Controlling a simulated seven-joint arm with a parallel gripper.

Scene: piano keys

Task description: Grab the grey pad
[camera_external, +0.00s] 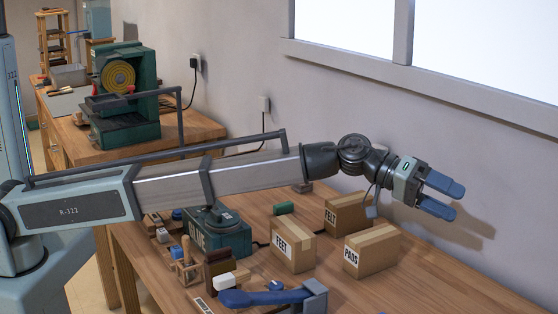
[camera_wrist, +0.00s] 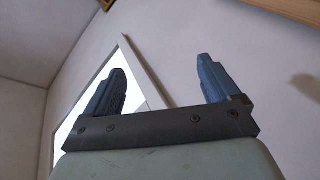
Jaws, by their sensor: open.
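My gripper (camera_external: 458,201) is open and empty, with two blue fingers apart. It is held in the air near the wall, above and to the right of the boxes. In the wrist view my gripper (camera_wrist: 163,80) also shows open, with only wall and window beyond the fingers. A cardboard box marked PADS (camera_external: 375,255) stands on the wooden table (camera_external: 430,285), below and left of my gripper. Its top looks closed, and its inside is hidden. I cannot pick out a grey pad for certain in either view.
Boxes marked FEET (camera_external: 292,252) and FELT (camera_external: 345,212) stand near the PADS box. The table's right part is clear. The wall (camera_external: 480,170) is close behind.

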